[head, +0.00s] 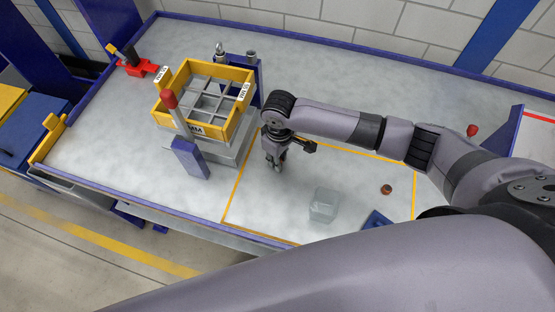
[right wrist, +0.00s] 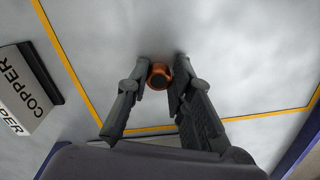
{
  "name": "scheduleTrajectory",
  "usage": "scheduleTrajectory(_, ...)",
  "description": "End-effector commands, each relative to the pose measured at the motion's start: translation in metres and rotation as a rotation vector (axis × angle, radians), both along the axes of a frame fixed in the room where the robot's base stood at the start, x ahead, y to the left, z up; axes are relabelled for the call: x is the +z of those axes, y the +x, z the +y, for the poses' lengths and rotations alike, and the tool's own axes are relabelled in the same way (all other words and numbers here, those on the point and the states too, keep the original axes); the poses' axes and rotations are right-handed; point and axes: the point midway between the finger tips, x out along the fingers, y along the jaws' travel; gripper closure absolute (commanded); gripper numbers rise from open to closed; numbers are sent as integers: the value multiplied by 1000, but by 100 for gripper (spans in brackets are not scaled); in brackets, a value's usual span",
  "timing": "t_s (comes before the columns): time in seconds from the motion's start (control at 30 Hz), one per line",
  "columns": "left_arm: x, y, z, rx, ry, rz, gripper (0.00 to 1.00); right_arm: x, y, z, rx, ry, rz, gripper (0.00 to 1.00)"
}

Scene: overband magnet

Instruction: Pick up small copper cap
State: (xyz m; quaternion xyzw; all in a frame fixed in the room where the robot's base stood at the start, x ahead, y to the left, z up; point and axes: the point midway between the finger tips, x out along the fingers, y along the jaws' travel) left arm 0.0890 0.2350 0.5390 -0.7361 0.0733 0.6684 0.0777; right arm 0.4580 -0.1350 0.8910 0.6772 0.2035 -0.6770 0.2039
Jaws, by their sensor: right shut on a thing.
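The small copper cap (right wrist: 158,75) is an orange-brown round piece with a dark centre. In the right wrist view it sits between the fingertips of my right gripper (right wrist: 160,80), which is shut on it. In the head view the right gripper (head: 275,164) points down over the grey table, just right of the yellow box; the cap is hidden there. I cannot tell whether the cap touches the table. My left gripper is not in view.
A yellow divided box (head: 245,76) stands on a grey base left of the gripper. A clear container (head: 323,206), a brown-red piece (head: 386,189) and a blue item (head: 376,220) lie to the right. A COPPER label block (right wrist: 30,95) shows in the wrist view.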

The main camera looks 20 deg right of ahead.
Motion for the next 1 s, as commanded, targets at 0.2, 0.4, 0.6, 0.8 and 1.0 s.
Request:
scheduleTrajectory(0.2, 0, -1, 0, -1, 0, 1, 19, 0, 0, 0, 0, 0, 0, 100)
scheduleTrajectory(0.4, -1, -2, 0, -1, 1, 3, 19, 7, 1, 0, 0, 1, -2, 100)
scheduleTrajectory(0.6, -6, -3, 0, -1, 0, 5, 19, 32, 1, 0, 1, 1, -4, 100)
scheduleTrajectory(0.8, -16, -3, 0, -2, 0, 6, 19, 86, 2, 1, 2, 4, -8, 100)
scheduleTrajectory(1.0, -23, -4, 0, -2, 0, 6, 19, 143, 1, 1, 2, 3, -6, 100)
